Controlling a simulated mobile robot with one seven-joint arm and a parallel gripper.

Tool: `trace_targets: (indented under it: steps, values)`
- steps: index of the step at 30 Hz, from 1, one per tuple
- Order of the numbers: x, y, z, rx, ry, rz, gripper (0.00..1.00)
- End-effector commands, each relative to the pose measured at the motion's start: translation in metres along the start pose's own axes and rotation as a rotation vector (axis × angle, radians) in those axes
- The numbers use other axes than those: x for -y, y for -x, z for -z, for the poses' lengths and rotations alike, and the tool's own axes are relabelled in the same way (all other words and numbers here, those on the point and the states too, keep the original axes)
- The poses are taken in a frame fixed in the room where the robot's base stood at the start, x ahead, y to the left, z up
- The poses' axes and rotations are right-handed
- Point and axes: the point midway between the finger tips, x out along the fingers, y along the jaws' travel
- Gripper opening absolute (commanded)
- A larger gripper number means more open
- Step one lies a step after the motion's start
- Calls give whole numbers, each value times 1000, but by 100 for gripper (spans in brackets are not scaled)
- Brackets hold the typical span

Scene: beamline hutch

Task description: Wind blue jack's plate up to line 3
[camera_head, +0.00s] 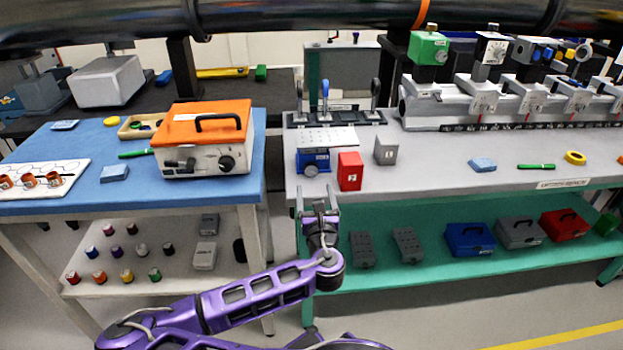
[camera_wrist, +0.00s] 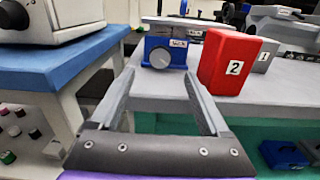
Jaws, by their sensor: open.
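The blue jack (camera_head: 314,160) stands on the light grey bench, left of its middle, with a flat perforated plate (camera_head: 327,138) on top. A round grey knob (camera_head: 311,170) is on its front face. In the wrist view the jack (camera_wrist: 178,52) is straight ahead, with the knob (camera_wrist: 160,57) facing me and a small white label beside it. I cannot make out line marks or the plate's height against them. My gripper (camera_head: 318,192) is open and empty in front of the bench's front edge, short of the jack. Its fingers also show in the wrist view (camera_wrist: 160,76), below the knob.
A red block marked 2 (camera_head: 350,172) stands close right of the jack, nearer the edge; a grey block (camera_head: 386,151) is farther right. A lever rack (camera_head: 350,118) stands behind. An orange-topped instrument (camera_head: 205,140) sits on the blue table to the left, across a gap.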

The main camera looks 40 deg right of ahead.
Motion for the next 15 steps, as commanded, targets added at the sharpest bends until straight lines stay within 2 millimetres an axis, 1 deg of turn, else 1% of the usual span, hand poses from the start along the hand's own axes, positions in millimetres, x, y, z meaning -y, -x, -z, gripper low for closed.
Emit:
trace_targets:
  steps: [1,3,9,12,15]
  values:
    - [1,-12,-2,1,-2,1,80]
    - [1,-27,-2,1,-3,1,80]
    - [1,-65,-2,1,0,1,80]
    - [1,-78,-1,1,-2,2,80]
    - [0,-85,-2,1,-1,1,80]
